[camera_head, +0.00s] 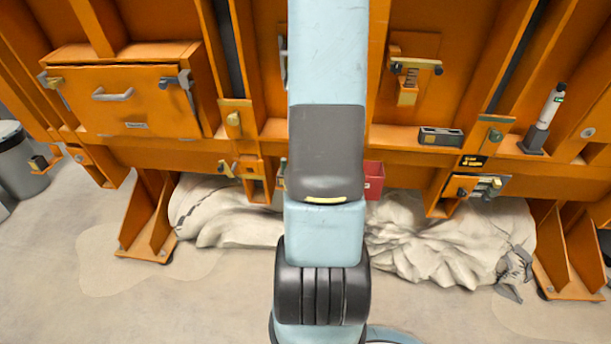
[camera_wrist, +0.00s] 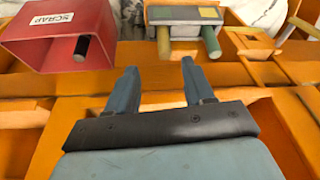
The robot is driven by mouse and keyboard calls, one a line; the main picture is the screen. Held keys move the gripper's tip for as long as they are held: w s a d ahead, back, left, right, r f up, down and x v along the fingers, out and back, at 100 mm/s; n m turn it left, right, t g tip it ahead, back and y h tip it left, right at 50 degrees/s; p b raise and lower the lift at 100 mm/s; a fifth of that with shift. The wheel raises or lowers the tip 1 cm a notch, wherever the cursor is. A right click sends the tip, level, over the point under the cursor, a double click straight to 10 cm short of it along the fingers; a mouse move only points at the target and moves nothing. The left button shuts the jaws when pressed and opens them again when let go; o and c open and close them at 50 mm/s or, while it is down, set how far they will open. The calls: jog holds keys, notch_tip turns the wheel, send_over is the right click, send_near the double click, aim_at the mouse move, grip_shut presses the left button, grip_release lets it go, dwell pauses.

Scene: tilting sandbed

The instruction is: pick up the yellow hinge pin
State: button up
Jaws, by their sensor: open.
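In the wrist view a yellow pin (camera_wrist: 163,42) hangs down from a grey block with a yellowish plate (camera_wrist: 185,14), beside a green pin (camera_wrist: 211,42). My gripper (camera_wrist: 159,68) is open and empty. Its two blue-grey fingers point toward the block, and the yellow pin appears between and beyond their tips. The gap between the fingertips and the pin is hard to judge. In the head view my own arm fills the middle, and my gripper and this pin are hidden or too small to tell.
A red box labelled SCRAP (camera_wrist: 60,45) with a dark rod in it is left of the pins; it also shows in the head view (camera_head: 374,176). Orange beams (camera_wrist: 150,100) lie under the fingers. Crumpled pale cloth (camera_head: 450,240) lies below the orange frame.

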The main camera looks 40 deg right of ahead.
jog(key=shift+w+x, duration=0.2)
jog(key=shift+x, duration=2.35)
jog(key=shift+w+x, duration=0.15)
jog(key=shift+x, duration=2.4)
jog(key=shift+a+r, duration=0.1)
grip_shut()
